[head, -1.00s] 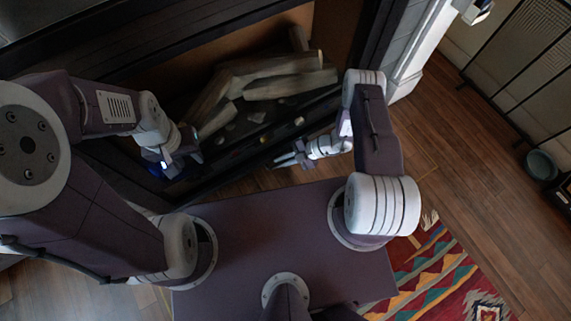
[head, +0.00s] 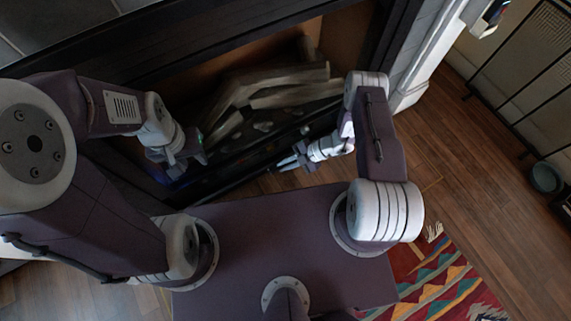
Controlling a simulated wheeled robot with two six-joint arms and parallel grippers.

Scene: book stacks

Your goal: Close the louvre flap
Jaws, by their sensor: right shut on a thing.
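The louvre flap seems to be the long dark strip (head: 238,172) along the low front of the fireplace; its slats and exact angle are too dark to make out. My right gripper (head: 287,164) is at the strip's front side, towards its right part, with its pale fingers pointing left. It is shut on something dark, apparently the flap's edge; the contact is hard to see. My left gripper (head: 190,162) is over the left part of the fireplace front, and its fingers are too dark and small to read.
Grey-brown logs (head: 285,88) lie in the fireplace opening behind the strip. A white surround post (head: 425,65) stands right of it. A patterned rug (head: 440,285), a fire screen (head: 525,75) and a round bowl (head: 546,177) are at the right. Wooden floor between is clear.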

